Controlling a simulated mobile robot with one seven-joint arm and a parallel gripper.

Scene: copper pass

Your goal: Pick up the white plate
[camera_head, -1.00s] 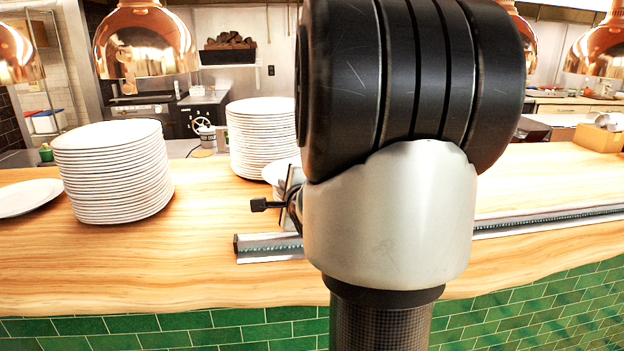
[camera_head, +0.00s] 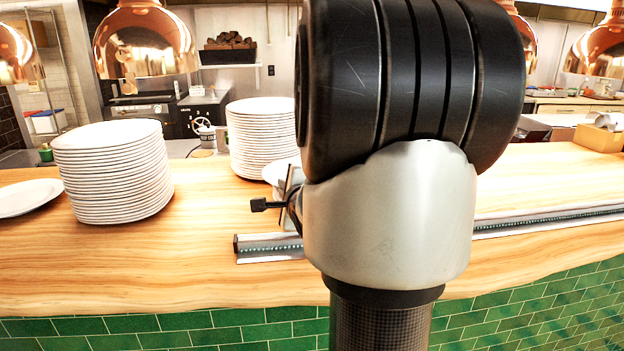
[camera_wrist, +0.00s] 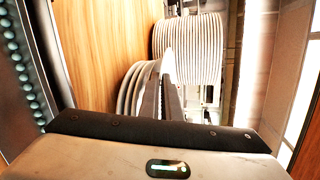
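In the wrist view, the dark fingers of my gripper (camera_wrist: 168,98) point toward a few white plates (camera_wrist: 132,88) with curved rims. The fingers look close together, and a white edge shows at their tips. I cannot tell whether that edge is between them or behind them. In the head view, part of a white plate (camera_head: 277,171) shows on the counter, left of my arm, which hides the rest of it.
A wooden counter (camera_head: 150,265) has a tall plate stack (camera_head: 115,185) at left, another stack (camera_head: 258,140) farther back, and a single plate (camera_head: 25,198) at the left edge. A metal rail (camera_head: 265,247) lies along the front. Copper lamps (camera_head: 145,45) hang above.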

